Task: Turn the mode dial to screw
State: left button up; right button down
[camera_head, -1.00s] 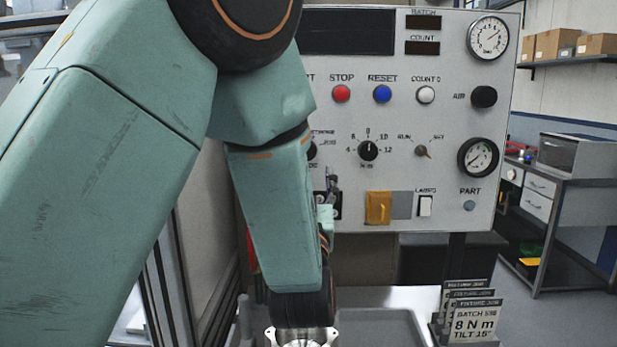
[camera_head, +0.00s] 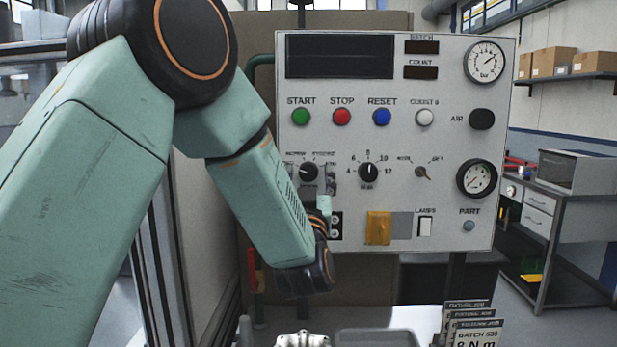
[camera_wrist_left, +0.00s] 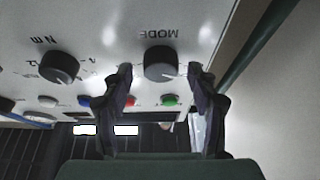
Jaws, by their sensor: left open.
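The mode dial (camera_head: 308,172) is a round black knob at the left of the grey panel. In the left wrist view the dial (camera_wrist_left: 160,63) appears upside down, under its MODE label, with a light mark toward its lower right. My left gripper (camera_wrist_left: 160,82) is open, its two dark fingers on either side of the dial in that view. Whether they touch it cannot be told. The small lettering around the dial is hard to read. My right gripper is not in view.
The N m dial (camera_head: 368,172) sits right of the mode dial. Green (camera_head: 301,116), red (camera_head: 342,116) and blue (camera_head: 382,117) buttons are above. An orange-yellow cover (camera_head: 379,228) is below. Cards (camera_head: 472,325) and a grey tray (camera_head: 375,338) stand in front.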

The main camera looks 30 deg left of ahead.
pick_arm(q)
jog(key=shift+w, duration=0.1)
jog(key=shift+a+f, duration=0.1)
jog(key=c, duration=1.2)
jog(key=shift+m, duration=0.3)
jog(key=m+h+p, duration=0.1)
jog(key=m, duration=0.1)
jog(key=m+h+p, duration=0.1)
jog(key=m, duration=0.1)
jog(key=m+t+h+p, duration=0.1)
jog(key=m, duration=0.1)
jog(key=shift+a+r+p, duration=0.1)
jog(key=shift+r+p, duration=0.15)
jog(key=shift+p, duration=0.15)
jog(key=m+h+p, duration=0.1)
jog(key=m+p, duration=0.1)
jog(key=m, duration=0.1)
jog(key=m+h+p, duration=0.2)
jog(key=m, duration=0.1)
jog(key=shift+p, duration=0.35)
